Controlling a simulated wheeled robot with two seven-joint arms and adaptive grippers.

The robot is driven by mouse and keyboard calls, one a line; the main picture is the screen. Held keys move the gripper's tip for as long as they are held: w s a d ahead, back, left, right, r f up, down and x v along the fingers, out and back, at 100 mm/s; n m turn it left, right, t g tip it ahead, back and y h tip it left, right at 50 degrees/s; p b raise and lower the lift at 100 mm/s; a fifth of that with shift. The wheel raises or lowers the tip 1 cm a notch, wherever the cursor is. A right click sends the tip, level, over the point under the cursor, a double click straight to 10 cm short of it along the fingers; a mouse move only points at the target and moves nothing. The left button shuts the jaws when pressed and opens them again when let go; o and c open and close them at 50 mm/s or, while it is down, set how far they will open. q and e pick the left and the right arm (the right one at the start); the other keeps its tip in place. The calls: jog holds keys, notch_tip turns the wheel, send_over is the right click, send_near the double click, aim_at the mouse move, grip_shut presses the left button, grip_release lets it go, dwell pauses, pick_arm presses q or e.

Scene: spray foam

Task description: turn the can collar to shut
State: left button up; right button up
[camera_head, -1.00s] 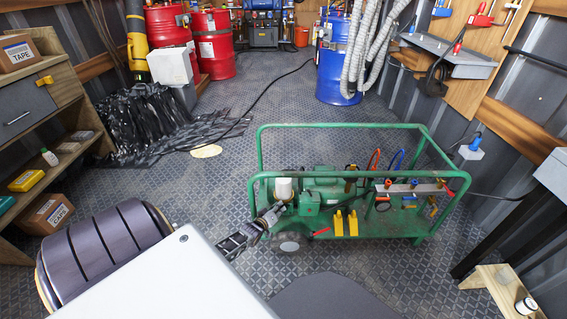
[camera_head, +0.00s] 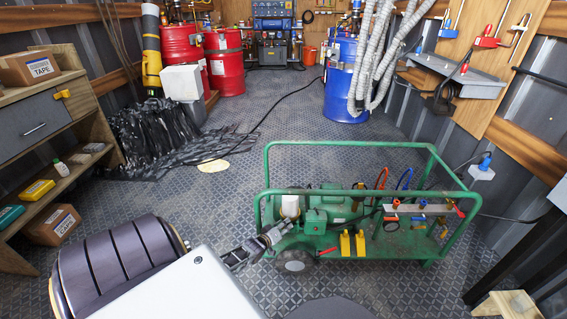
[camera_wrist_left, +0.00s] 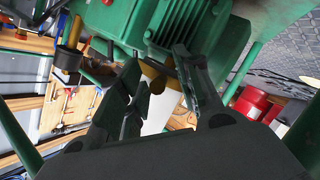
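A small white can (camera_head: 290,205) stands upright at the left end of the green machine (camera_head: 330,200) inside a green tube frame. My left gripper (camera_head: 277,233) reaches in from the left, close to the base of the can. In the left wrist view, its dark fingers (camera_wrist_left: 157,84) are spread apart. A brass-coloured fitting (camera_wrist_left: 153,76) shows between them, with a white surface, likely the can, below it. I cannot tell whether a finger touches the fitting. The collar itself is not clearly seen, as the fingers partly hide it. My right gripper is not in view.
The green tube frame (camera_head: 352,144) rises around the machine, its top rail near the can. Two yellow pedals (camera_head: 352,243), a valve manifold (camera_head: 420,209) and hoses are to the right. A shelf unit (camera_head: 40,130) stands at left. Floor behind the cart is mostly clear.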

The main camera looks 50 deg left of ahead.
pick_arm(q)
jog(key=shift+s, duration=0.1)
jog(key=shift+s, duration=0.1)
jog(key=v, duration=1.1)
jog(key=shift+s, duration=0.3)
dwell(0.6)
jog(key=shift+d+r, duration=0.1)
jog(key=shift+c, duration=0.3)
